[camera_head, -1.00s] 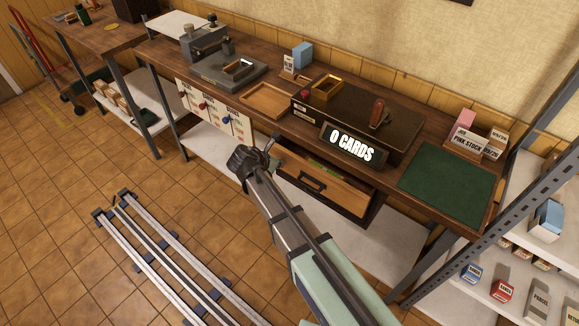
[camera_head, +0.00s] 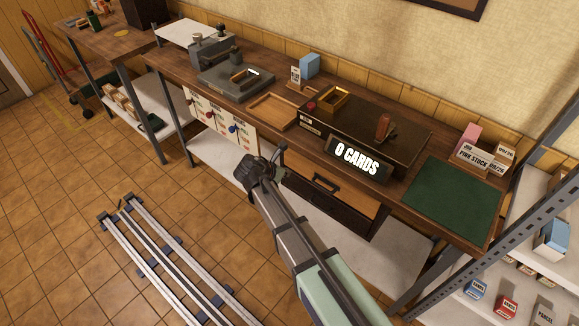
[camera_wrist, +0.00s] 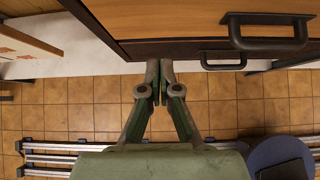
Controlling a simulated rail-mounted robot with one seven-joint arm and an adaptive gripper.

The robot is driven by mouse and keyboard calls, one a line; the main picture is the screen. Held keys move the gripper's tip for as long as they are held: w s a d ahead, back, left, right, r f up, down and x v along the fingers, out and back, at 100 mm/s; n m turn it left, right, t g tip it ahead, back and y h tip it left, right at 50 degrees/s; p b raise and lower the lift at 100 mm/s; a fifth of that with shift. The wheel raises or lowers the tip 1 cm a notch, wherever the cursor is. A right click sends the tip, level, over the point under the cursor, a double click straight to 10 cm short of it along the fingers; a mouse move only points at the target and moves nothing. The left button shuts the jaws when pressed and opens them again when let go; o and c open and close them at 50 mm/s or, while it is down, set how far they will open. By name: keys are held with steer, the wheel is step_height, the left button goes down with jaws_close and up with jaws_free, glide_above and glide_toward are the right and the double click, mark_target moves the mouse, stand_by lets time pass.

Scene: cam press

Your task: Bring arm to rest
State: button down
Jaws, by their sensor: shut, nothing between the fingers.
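My gripper (camera_wrist: 160,68) is shut and empty in the wrist view, its fingertips together. They appear just in front of the bottom edge of the drawer cabinet (camera_wrist: 185,46); I cannot tell whether they touch it. In the head view my arm reaches up from the bottom right to the left end of the cabinet, and the fingers are hard to make out there. The upper wooden drawer (camera_head: 335,188) looks shut, with a dark handle (camera_wrist: 268,32). A second handle shows below it.
The bench carries a press (camera_head: 235,80), a wooden tray (camera_head: 272,111), a "0 CARDS" display (camera_head: 357,162) and a green mat (camera_head: 452,200). A metal shelf rack (camera_head: 545,205) stands at right. Floor rails (camera_head: 165,255) lie at lower left, with open tiled floor around them.

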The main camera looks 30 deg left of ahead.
steer(key=s+r+m+g+b, duration=0.1)
steer(key=s+r+m, duration=0.1)
steer(key=s+m, duration=0.15)
steer(key=s+r+m+b, duration=0.1)
steer(key=s+r+m, duration=0.15)
steer(key=s, duration=0.25)
steer(key=s+d+f+m+g+h, duration=0.1)
steer(key=s+d+f+m+g, duration=0.25)
steer(key=d+f+m, duration=0.65)
steer(key=s+d+f+m+g, duration=0.2)
steer(key=d+f+m+g, duration=0.3)
steer(key=d+f, duration=0.95)
steer(key=s+d+f+m+g+y, duration=0.1)
steer(key=s+d+f+m+g, duration=0.2)
steer(key=s+d, duration=0.8)
steer(key=s+d+f+m+g+y, duration=0.1)
steer(key=s+d+f+m+g, duration=0.2)
steer(key=s+d+f+m, duration=0.4)
steer(key=s+d+m, duration=0.2)
steer(key=s+d, duration=0.2)
steer(key=d, duration=0.4)
steer(key=shift+s+d+m+y, duration=0.2)
steer(key=shift+d+m+y, duration=0.1)
steer(key=shift+y, duration=0.1)
